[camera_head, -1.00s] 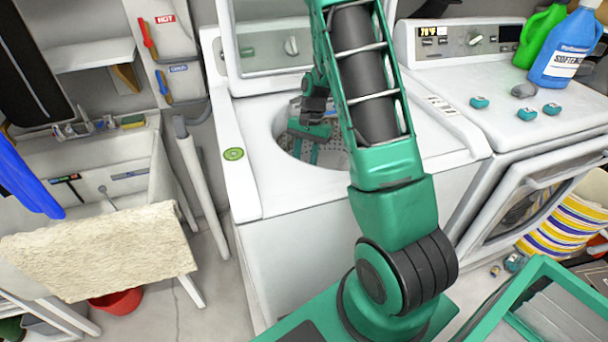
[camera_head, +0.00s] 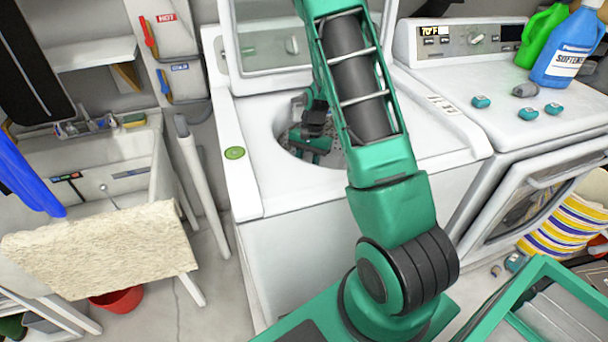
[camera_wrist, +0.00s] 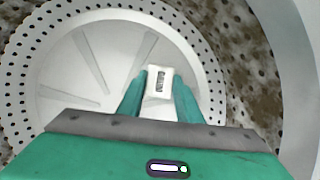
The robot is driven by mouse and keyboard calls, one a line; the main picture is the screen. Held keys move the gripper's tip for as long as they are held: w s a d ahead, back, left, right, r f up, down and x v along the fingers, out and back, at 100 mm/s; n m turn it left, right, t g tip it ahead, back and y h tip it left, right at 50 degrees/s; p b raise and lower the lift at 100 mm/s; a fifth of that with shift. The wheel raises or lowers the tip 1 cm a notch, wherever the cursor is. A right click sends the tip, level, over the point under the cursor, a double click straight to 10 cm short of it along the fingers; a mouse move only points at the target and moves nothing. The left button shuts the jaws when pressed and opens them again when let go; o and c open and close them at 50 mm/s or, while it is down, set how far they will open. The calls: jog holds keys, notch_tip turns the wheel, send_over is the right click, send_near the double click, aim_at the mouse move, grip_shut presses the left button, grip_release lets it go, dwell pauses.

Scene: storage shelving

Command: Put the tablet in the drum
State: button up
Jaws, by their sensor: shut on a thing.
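The open top-loading washer (camera_head: 255,180) has a round opening where the drum (camera_head: 298,150) shows. My gripper (camera_head: 315,145) reaches down into that opening, partly hidden by my arm. In the wrist view, my gripper (camera_wrist: 158,95) is shut on the tablet (camera_wrist: 159,83), a small white block with a dark printed label, between its two teal fingers.
The washer lid stands open behind my arm. On the dryer to the right are several small teal-and-white items (camera_head: 528,112), a grey item (camera_head: 525,90), a blue bottle (camera_head: 568,50) and a green bottle (camera_head: 540,38). A sink (camera_head: 90,170) with a beige towel (camera_head: 100,250) is at left.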

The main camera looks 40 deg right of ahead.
jog(key=o, duration=1)
jog(key=shift+r, duration=0.55)
jog(key=v, duration=1.2)
jog(key=s+a+r+n+t+h, duration=0.1)
jog(key=s+a+r+n, duration=0.15)
jog(key=s+r, duration=0.9)
jog(key=s+n, duration=0.1)
jog(key=s, duration=0.5)
jog(key=s+a+r+n+h, duration=0.1)
jog(key=s, duration=0.6)
jog(key=s+a+n, duration=0.1)
jog(key=s, duration=0.5)
jog(key=shift+s+a+r+h, duration=0.2)
jog(key=shift+s+r+h, duration=0.05)
jog(key=shift+h, duration=0.15)
